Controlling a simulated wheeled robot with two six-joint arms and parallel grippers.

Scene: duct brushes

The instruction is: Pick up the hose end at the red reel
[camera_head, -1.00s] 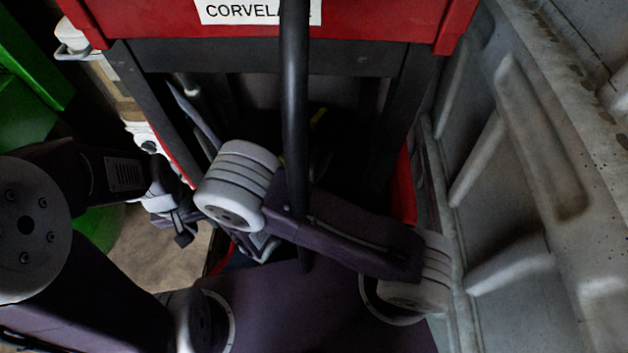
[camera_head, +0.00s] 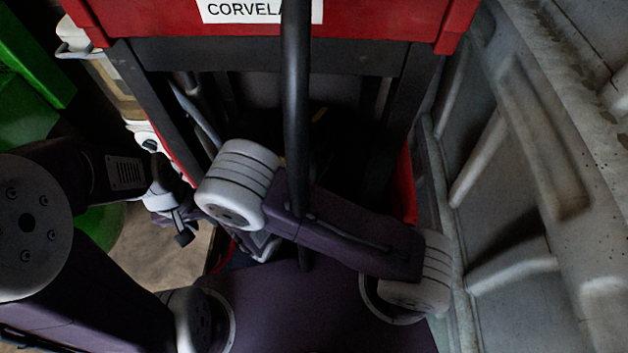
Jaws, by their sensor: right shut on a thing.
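I cannot make out a hose end or a red reel for certain. Red edges of something show low behind my right arm, at its right (camera_head: 407,185), mostly hidden. My left gripper (camera_head: 180,228) hangs at the left over the tan floor; its fingers are small and dark, and I cannot tell whether they are open. My right arm is folded across the middle. Its gripper (camera_head: 264,246) seems to be the grey part below the elbow, mostly hidden. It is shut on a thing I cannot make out.
A red body (camera_head: 380,18) with a partly covered "CORVELA" label (camera_head: 240,11) stands ahead on dark legs (camera_head: 395,115). A black upright pole (camera_head: 296,100) crosses the view. A grey ribbed wall (camera_head: 530,150) is close at right. Green objects (camera_head: 30,75) stand at left.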

